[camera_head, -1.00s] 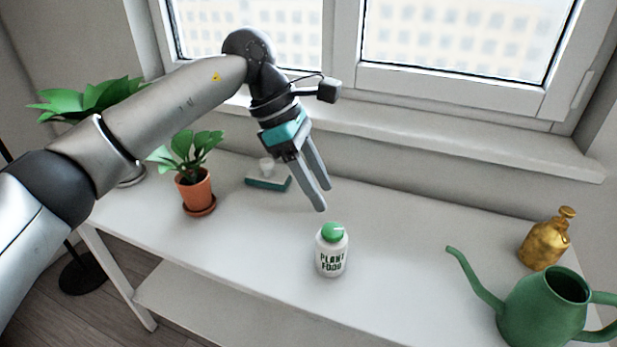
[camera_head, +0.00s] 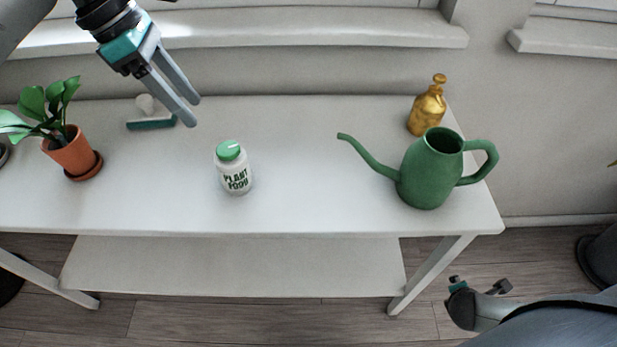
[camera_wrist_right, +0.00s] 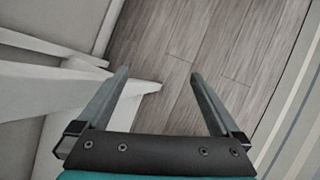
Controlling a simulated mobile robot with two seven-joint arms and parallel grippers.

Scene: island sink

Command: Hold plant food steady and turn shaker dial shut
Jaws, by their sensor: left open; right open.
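The plant food bottle (camera_head: 236,175) is white with green lettering and stands upright on the white table. Its shaker dial (camera_head: 228,151) is a green cap on top with a pale mark. My left gripper (camera_head: 193,112) is open and empty, above the table, behind and to the left of the bottle, not touching it. My right gripper shows in the right wrist view (camera_wrist_right: 158,80), open and empty over the wooden floor. In the head view my right arm is at the lower right, in front of the table. The bottle is not in the right wrist view.
A green watering can (camera_head: 431,180) and a gold mister bottle (camera_head: 427,108) stand on the table's right end. A potted plant (camera_head: 70,155) and a small brush (camera_head: 151,122) are on the left. The table (camera_head: 300,190) is clear between bottle and can.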

